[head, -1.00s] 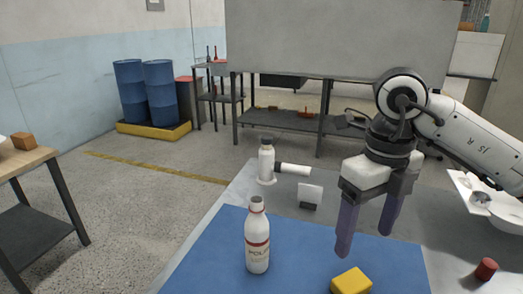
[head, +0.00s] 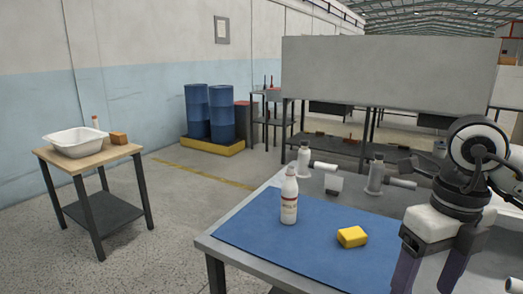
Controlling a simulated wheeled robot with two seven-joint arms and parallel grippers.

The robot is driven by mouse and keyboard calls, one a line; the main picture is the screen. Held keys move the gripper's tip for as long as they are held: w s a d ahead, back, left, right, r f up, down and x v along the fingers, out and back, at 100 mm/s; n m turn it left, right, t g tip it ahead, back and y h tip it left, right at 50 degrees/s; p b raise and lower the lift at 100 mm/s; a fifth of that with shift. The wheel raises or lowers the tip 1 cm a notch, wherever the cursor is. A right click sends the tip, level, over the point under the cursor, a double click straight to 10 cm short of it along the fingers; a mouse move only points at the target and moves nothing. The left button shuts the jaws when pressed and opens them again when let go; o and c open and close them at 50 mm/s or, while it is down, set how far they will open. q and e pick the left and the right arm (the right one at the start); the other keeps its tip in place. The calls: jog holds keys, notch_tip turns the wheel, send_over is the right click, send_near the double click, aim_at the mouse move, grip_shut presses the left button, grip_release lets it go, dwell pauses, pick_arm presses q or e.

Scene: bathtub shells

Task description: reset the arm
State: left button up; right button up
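My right gripper (head: 428,276) is at the lower right, pointing down, with a gap between its fingers and nothing seen between them. Its fingertips are cut off by the bottom edge of the picture. It is to the right of a yellow block (head: 352,237) and apart from it. My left gripper is not in view.
A white bottle (head: 289,200) stands upright on the blue mat (head: 255,235) of the grey table (head: 225,250). White fittings (head: 304,160) stand behind it. At the left, a small table (head: 95,160) bears a white tub (head: 75,141) and a brown block (head: 118,138). Open floor lies between.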

jog(key=s+a+f+n+g+y, duration=0.1)
jog(key=s+a+f+g+y, duration=0.3)
jog(key=a, duration=0.6)
jog(key=s+a+n+y, duration=0.2)
jog(key=a+y, duration=0.3)
jog(key=a, duration=0.5)
jog(key=w+a+r+m+t+y, duration=0.35)
jog(key=a+r+m+y, duration=0.5)
jog(key=y, duration=0.35)
jog(key=w+d+f+m+t+h, duration=0.4)
jog(key=d+f+m+t+h, duration=0.15)
jog(key=f+m+t, duration=0.45)
jog(key=w+d+f+m+t+h, duration=0.5)
jog(key=m+t, duration=0.3)
jog(key=m, duration=0.5)
jog(key=s+d+f+m+g+h, duration=0.3)
jog(key=s+f, duration=0.5)
jog(key=f, duration=0.5)
jog(key=s+d+f+m+g+h+p, duration=0.1)
jog(key=s+d+f+m+g+h, duration=0.3)
jog(key=s+f, duration=0.5)
notch_tip(320, 180, down, 4)
jog(key=shift+d+r+m+g+h, duration=0.15)
jog(key=shift+d+m+g+h, duration=0.15)
jog(key=shift+m+g+h, duration=0.25)
